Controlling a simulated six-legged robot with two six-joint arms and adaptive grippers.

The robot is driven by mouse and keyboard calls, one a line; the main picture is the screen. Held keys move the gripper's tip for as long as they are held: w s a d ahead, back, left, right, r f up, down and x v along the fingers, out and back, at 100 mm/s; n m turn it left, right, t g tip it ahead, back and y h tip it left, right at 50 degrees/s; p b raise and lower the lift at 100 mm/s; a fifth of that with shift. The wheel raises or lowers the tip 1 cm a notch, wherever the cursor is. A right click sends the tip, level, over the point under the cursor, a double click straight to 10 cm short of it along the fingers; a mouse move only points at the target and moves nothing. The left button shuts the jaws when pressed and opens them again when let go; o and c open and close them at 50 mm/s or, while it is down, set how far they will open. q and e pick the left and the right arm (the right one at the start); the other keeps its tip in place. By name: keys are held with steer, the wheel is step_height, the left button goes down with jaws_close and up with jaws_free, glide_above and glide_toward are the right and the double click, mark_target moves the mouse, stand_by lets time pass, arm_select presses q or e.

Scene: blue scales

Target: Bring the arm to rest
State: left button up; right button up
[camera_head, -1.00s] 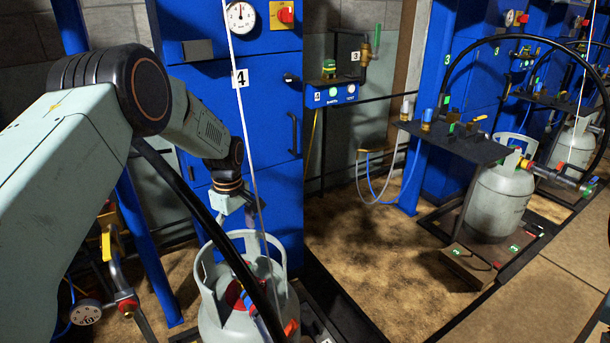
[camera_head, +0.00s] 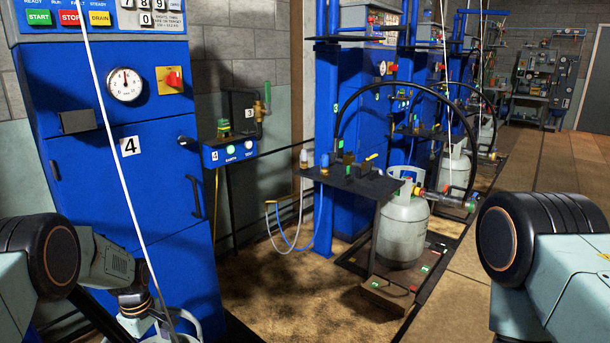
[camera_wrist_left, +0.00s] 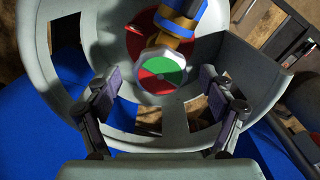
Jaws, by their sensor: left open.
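My left arm's dark shoulder joint (camera_head: 42,255) is at the lower left of the head view. Its wrist (camera_head: 135,302) reaches down to the bottom edge, where the gripper's fingers cannot be made out. In the left wrist view my left gripper (camera_wrist_left: 162,78) is open, its two fingers apart inside the grey collar (camera_wrist_left: 60,75) of a gas cylinder. A round red and green disc (camera_wrist_left: 165,70) and a blue and brass valve part (camera_wrist_left: 178,25) show between and beyond the fingers. I see no grip on them. My right arm's joint (camera_head: 548,235) shows at the right; its gripper is out of view.
A tall blue cabinet (camera_head: 150,190) marked 4 stands beside my left arm. A thin white line crosses in front of the cabinet. The brown floor (camera_head: 290,300) between is clear.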

arm_select(q)
steer(key=shift+r, duration=0.1)
step_height(320, 180, up, 12)
step_height(320, 180, down, 12)
steer(key=shift+r, duration=0.2)
steer(key=shift+f, duration=0.4)
steer(key=m, duration=0.3)
steer(key=shift+s+r, duration=0.1)
steer(key=shift+r, duration=0.05)
steer(key=m, duration=0.2)
steer(key=shift+m, duration=0.3)
steer(key=m+b, duration=0.1)
steer(key=m, duration=0.3)
steer(key=shift+m, duration=0.3)
steer(key=m, duration=0.5)
steer(key=shift+a+b, duration=0.1)
steer(key=shift+b, duration=0.2)
steer(key=m, duration=0.5)
steer(key=shift+m+b, duration=0.4)
